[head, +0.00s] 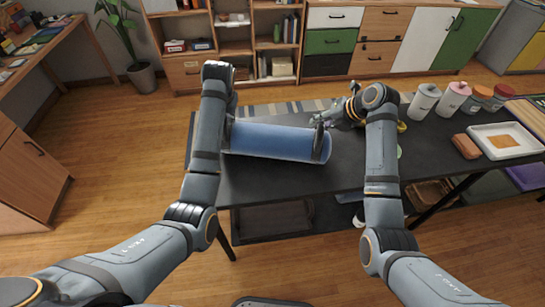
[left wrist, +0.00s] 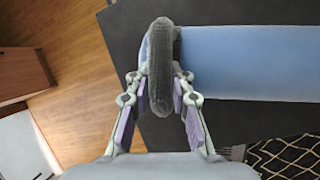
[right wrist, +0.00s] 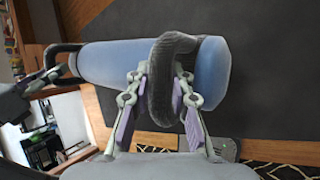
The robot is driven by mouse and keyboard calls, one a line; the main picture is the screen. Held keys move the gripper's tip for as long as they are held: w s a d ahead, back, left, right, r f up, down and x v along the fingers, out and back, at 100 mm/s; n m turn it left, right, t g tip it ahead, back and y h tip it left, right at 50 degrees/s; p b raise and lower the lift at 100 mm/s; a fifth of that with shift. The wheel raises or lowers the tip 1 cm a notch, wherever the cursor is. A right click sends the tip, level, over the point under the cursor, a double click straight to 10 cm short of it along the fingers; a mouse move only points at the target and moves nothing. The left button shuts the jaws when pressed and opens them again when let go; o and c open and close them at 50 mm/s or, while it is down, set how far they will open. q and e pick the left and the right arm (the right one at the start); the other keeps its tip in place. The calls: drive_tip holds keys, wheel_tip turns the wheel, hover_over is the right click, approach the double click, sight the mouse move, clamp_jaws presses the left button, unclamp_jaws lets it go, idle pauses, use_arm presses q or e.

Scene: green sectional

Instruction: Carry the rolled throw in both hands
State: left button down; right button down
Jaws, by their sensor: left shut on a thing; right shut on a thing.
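The rolled throw (head: 272,142) is a blue cylinder lying sideways over the dark table (head: 290,182), with a dark loop handle near each end. My left gripper is shut on the left loop (left wrist: 161,65), seen between its fingers in the left wrist view. In the head view my left arm mostly hides that gripper. My right gripper (head: 325,120) is shut on the right loop (right wrist: 163,80) near the roll's right end. The roll looks roughly level. I cannot tell whether it touches the tabletop or hangs just above it.
White (head: 424,101) and pink (head: 452,102) bottles, jars (head: 478,98), a brown block (head: 466,146) and a white tray (head: 492,152) with an orange cloth stand on the table's right. Bare tabletop lies in front of the roll. A bookcase (head: 234,30) stands behind; floor is open at left.

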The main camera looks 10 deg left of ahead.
use_arm(q)
drive_tip(key=c, duration=1.5)
unclamp_jaws()
drive_tip(key=shift+p, duration=0.35)
use_arm(e)
drive_tip(key=c, duration=1.5)
unclamp_jaws()
use_arm(q)
drive_tip(key=o, duration=0.3)
drive_tip(key=shift+s+r, duration=0.15)
use_arm(e)
drive_tip(key=o, duration=0.3)
drive_tip(key=shift+s+r, duration=0.1)
drive_tip(key=shift+s, duration=0.05)
use_arm(q)
drive_tip(key=v, duration=0.7)
drive_tip(key=shift+r, duration=0.2)
use_arm(e)
drive_tip(key=v, duration=1.2)
use_arm(q)
drive_tip(key=shift+s+d+f, duration=0.1)
